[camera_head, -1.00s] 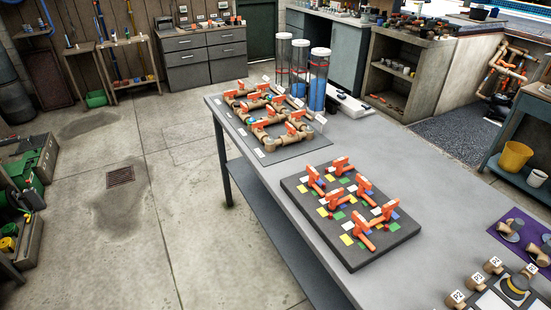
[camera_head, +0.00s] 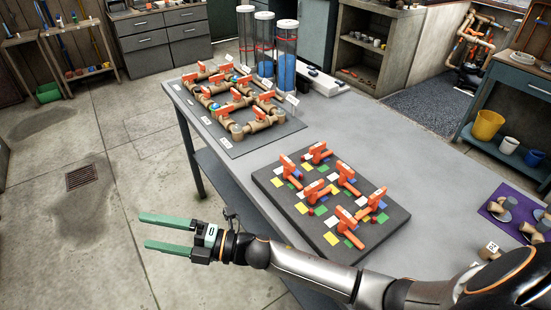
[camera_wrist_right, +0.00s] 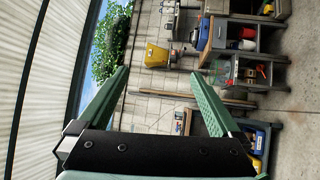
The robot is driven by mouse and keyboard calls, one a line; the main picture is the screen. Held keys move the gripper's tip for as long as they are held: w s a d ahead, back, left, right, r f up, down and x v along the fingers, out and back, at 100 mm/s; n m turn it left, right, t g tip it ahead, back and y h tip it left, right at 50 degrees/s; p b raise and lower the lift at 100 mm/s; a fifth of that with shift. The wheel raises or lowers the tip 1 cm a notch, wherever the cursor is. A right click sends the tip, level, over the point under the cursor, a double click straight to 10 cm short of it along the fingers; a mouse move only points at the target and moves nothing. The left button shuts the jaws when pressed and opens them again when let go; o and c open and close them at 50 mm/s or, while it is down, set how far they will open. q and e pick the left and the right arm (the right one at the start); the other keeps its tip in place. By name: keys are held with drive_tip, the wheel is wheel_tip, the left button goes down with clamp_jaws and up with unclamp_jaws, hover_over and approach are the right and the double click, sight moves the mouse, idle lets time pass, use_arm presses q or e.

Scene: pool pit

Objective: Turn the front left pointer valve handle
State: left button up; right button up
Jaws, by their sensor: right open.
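A dark board (camera_head: 262,180) on the grey table carries several orange pointer valve handles over coloured squares. One handle (camera_head: 347,220) stands at the board's near edge, and another (camera_head: 290,167) at its far left corner. I cannot tell for sure which one counts as front left. My right gripper (camera_head: 145,231) has green fingers spread apart and empty. It hangs beyond the table's left edge, over the floor, well left of the board and apart from every handle. The right wrist view shows the open fingers (camera_wrist_right: 160,73) with no handle between them. My left gripper is out of view.
The grey table (camera_head: 215,165) also bears a pipe assembly with orange handles (camera_head: 238,97) and clear cylinders (camera_head: 286,55) at its far end. A purple mat (camera_head: 492,212) with small parts lies at right.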

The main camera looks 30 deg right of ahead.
drive_tip(key=a+n+g+y, duration=0.2)
drive_tip(key=n+g, duration=0.1)
drive_tip(key=n, duration=0.3)
drive_tip(key=n+g+h+b, duration=0.7)
drive_tip(key=n+g+h, duration=0.1)
drive_tip(key=n+h, duration=1.15)
approach(287, 160)
drive_tip(key=shift+n+y, duration=0.35)
drive_tip(key=shift+n, duration=0.1)
drive_tip(key=f, duration=0.9)
drive_tip(key=shift+w+d, duration=0.15)
drive_tip(key=shift+d, duration=0.25)
